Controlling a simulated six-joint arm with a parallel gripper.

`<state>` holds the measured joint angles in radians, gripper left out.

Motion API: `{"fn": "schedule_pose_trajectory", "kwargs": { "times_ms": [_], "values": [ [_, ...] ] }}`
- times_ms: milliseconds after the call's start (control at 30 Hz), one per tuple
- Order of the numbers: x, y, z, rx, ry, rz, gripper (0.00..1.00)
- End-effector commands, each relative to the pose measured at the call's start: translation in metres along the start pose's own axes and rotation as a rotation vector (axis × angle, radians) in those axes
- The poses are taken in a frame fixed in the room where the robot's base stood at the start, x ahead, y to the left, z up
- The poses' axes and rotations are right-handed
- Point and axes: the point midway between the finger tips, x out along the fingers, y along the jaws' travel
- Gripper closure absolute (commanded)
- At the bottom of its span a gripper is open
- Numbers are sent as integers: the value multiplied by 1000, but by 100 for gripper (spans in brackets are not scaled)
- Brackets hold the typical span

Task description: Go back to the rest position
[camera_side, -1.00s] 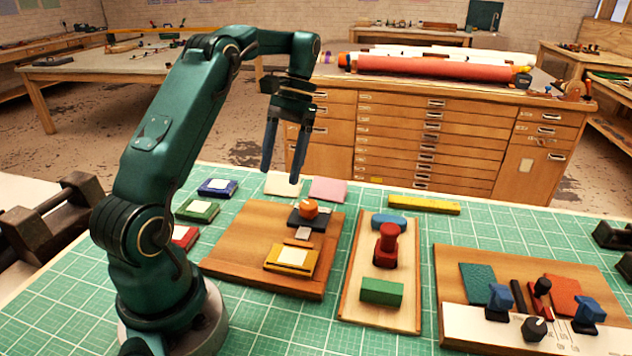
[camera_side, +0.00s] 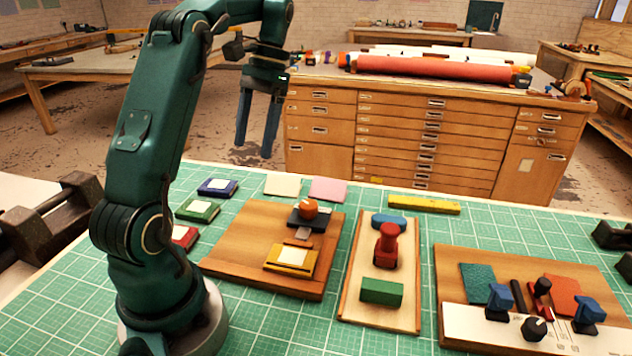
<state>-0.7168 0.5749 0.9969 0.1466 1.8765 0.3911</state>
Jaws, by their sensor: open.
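My gripper (camera_side: 257,145) hangs in the air above the far left part of the green mat, fingers pointing down. Its two fingers are apart and nothing is between them. It is well above the wooden board (camera_side: 235,262), which bears a dark block with an orange knob (camera_side: 308,209) and a yellow foil book (camera_side: 291,258). My gripper touches nothing.
A second board (camera_side: 350,300) holds a red stamp-like piece (camera_side: 386,245), a blue piece (camera_side: 389,222) and a green block (camera_side: 381,291). A third board (camera_side: 455,257) at right bears blue-handled tools. Small coloured books (camera_side: 217,187) lie at left. A yellow bar (camera_side: 424,204) lies at the back.

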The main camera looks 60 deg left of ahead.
Motion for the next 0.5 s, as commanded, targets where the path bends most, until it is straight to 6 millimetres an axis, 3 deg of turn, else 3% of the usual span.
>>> {"fn": "schedule_pose_trajectory", "kwargs": {
  "times_ms": [200,367,500],
  "values": [
    [-34,58,32,162,144,-86,23],
    [-39,95,58,260,279,-126,23],
    [-32,122,81,336,405,-136,23]
  ]
}}
